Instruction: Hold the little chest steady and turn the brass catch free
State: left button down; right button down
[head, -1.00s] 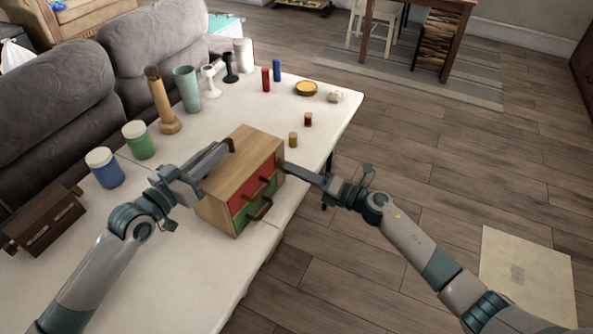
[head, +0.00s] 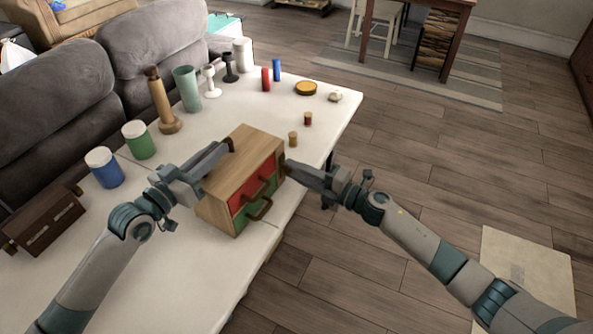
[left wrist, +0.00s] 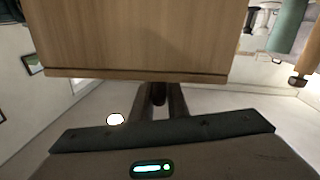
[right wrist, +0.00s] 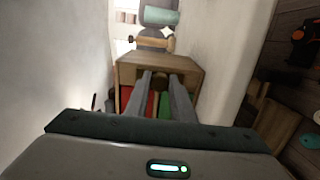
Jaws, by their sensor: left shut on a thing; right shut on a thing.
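The little chest (head: 243,151) is a light wooden box with a red drawer (head: 252,187) and a green drawer (head: 247,213), each with a dark bow handle. It stands upright on the white table. My left gripper (head: 229,147) is shut on a small dark piece at the chest's upper far-left side; the piece shows between the fingers in the left wrist view (left wrist: 158,94), against the wooden panel. My right gripper (head: 287,168) is shut on the catch at the chest's right side. The catch (right wrist: 160,79) looks brownish between the fingertips in the right wrist view, largely hidden by them.
A dark brown box (head: 42,222) lies at the table's left. Blue (head: 104,168) and green (head: 139,140) jars, a wooden bottle (head: 160,100) and several other pieces stand along the back. The front of the white table (head: 160,290) is clear.

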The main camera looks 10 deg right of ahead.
pick_arm(q)
jog(key=shift+f, duration=0.1)
pick_arm(e)
jog(key=c, duration=1.5)
grip_release()
jog(key=shift+v, duration=0.8)
jog(key=v, duration=1)
jog(key=shift+s, duration=0.2)
pick_arm(q)
jog(key=c, duration=1.6)
grip_release()
jog(key=shift+c, duration=0.2)
